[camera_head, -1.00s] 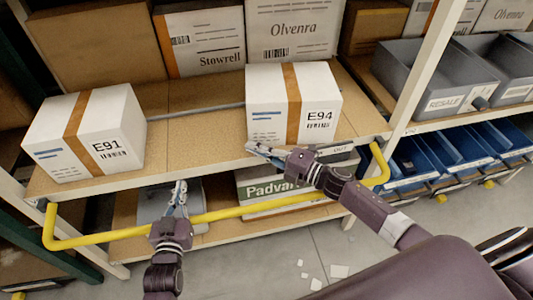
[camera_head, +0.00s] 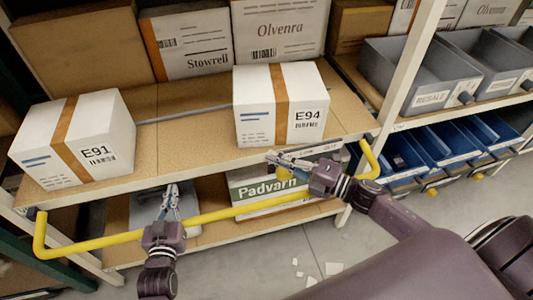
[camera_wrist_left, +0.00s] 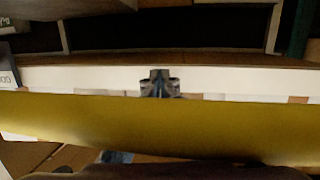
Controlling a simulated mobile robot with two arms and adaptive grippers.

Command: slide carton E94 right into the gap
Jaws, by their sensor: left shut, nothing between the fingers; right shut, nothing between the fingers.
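Carton E94 (camera_head: 281,104) is a white box with a tan tape strip. It stands upright near the front edge of the upper shelf (camera_head: 185,142), right of its middle, with bare shelf on its right. Carton E91 (camera_head: 73,138) stands at the shelf's left end, with a wide bare stretch between the two. My right gripper (camera_head: 272,158) is shut and empty, just below and in front of E94's lower front edge. My left gripper (camera_head: 170,193) is shut and empty, low in front of the shelf; it also shows in the left wrist view (camera_wrist_left: 160,84), facing the white shelf edge.
A yellow rail (camera_head: 215,214) runs along the front of the rack. A white upright (camera_head: 411,65) stands right of E94, with grey bins (camera_head: 425,75) and blue bins beyond. Larger cartons, Stowrell (camera_head: 187,43) and Olvenra (camera_head: 278,30), stand behind. A Padvarn box (camera_head: 262,188) is below.

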